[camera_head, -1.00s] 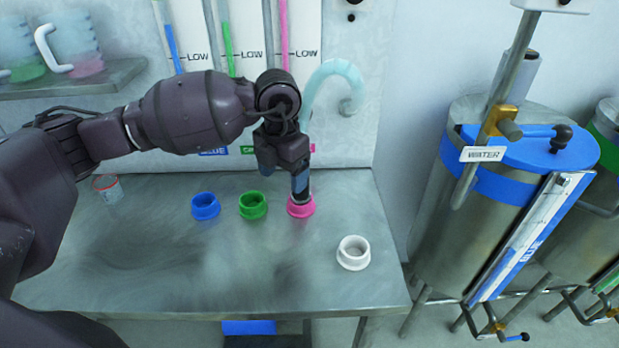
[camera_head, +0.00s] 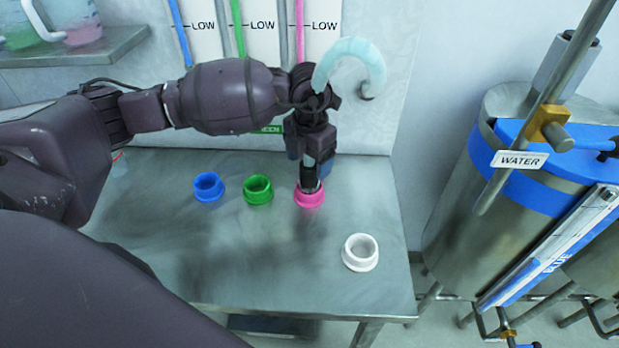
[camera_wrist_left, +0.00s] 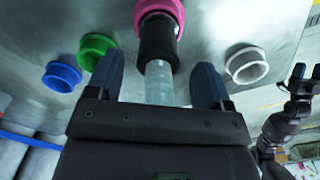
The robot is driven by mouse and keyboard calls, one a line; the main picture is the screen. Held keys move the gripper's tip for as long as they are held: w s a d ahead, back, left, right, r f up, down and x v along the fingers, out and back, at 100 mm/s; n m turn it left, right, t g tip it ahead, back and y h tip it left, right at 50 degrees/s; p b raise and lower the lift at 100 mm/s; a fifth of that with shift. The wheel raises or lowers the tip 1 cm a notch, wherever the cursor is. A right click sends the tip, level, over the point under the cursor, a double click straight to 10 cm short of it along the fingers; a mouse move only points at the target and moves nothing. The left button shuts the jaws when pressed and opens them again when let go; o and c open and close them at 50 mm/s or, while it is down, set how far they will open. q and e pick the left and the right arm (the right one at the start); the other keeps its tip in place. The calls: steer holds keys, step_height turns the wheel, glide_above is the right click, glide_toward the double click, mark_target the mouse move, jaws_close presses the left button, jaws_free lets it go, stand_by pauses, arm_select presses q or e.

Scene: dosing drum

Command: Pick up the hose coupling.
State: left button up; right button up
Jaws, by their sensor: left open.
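The hose coupling (camera_wrist_left: 158,42) is a black sleeve on the end of a clear, pale blue hose (camera_head: 352,48). It stands in the pink ring (camera_head: 310,199) on the steel table; in the head view the coupling (camera_head: 308,179) shows just above that ring. My left gripper (camera_head: 311,160) is above it, pointing down. In the left wrist view my left gripper (camera_wrist_left: 157,82) is open, with the hose between its fingers and a gap on each side. The coupling lies just past the fingertips. My right gripper (camera_wrist_left: 306,74) shows at the right edge there, fingers apart.
A blue ring (camera_head: 208,187) and a green ring (camera_head: 257,189) stand left of the pink one. A white ring (camera_head: 360,253) stands nearer, to the right. The steel table (camera_head: 240,265) is otherwise mostly clear. A steel drum (camera_head: 465,235) stands right of it.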

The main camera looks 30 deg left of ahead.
mark_target(309, 176)
arm_select(q)
steer(key=shift+f, duration=0.3)
step_height(309, 176, down, 3)
steer(key=shift+w+a+f, duration=0.1)
steer(key=shift+f, duration=0.65)
steer(key=shift+c, duration=1.1)
steer(key=shift+r, duration=0.1)
steer(key=c, duration=1.1)
steer(key=shift+r+p, duration=0.55)
steer(key=shift+r, duration=9.45)
arm_select(e)
steer(key=shift+w+r, duration=0.65)
steer(key=shift+r, duration=0.25)
